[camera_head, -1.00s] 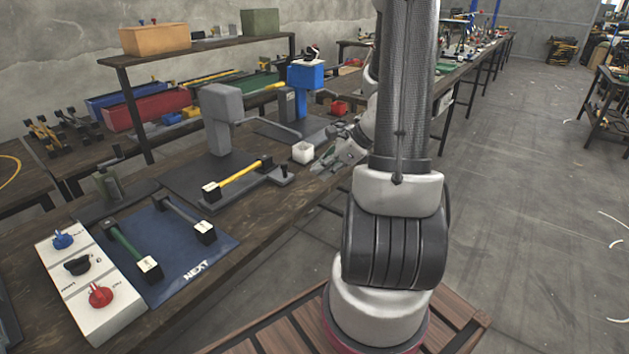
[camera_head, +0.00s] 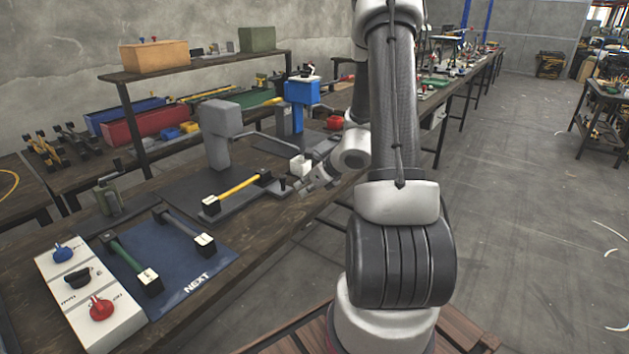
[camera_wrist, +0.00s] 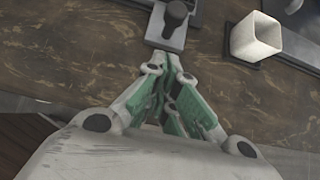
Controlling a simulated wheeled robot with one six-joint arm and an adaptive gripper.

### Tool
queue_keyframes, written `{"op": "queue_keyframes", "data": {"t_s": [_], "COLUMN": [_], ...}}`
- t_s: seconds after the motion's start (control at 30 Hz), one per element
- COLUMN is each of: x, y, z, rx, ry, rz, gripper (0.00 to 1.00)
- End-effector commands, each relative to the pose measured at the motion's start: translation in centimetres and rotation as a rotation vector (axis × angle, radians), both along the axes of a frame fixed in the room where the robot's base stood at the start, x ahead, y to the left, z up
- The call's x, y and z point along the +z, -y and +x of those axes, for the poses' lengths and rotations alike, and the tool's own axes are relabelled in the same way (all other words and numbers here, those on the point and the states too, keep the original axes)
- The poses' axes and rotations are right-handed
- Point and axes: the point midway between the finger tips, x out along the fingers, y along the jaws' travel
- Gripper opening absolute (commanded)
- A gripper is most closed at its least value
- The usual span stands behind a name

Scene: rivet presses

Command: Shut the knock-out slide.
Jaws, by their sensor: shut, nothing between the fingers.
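The knock-out slide is a grey strip with an upright black knob (camera_head: 283,184) at the front right of the grey press's base. In the wrist view the slide (camera_wrist: 165,42) juts from the base toward me, its knob (camera_wrist: 176,14) at the top edge. My gripper (camera_head: 306,184) is just right of the knob in the head view. In the wrist view my gripper (camera_wrist: 170,62) has its green-padded fingers together, empty, at the slide's near end. I cannot tell whether the tips touch it. How far the slide runs into the base is hidden.
A white square cup (camera_wrist: 256,38) stands right of the slide; it also shows in the head view (camera_head: 300,166). The grey press (camera_head: 218,130) rises behind. Bare bench lies along the front edge.

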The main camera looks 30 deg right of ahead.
Motion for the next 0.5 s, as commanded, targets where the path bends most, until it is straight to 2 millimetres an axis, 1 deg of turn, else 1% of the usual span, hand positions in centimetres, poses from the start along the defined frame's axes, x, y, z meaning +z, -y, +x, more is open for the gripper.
{"op": "queue_keyframes", "data": {"t_s": [0.03, 0.2, 0.3, 0.5], "x": [0.2, 0.3, 0.3, 0.3], "y": [-0.4, -1.0, -1.2, -1.2], "z": [1.0, 2.8, 3.3, 3.5], "rx": [0.005, 0.004, 0.003, 0.001], "ry": [0.003, 0.003, 0.003, 0.003], "rz": [-0.003, -0.003, -0.002, -0.001], "gripper": [0.00, 0.00, 0.00, 0.00]}}
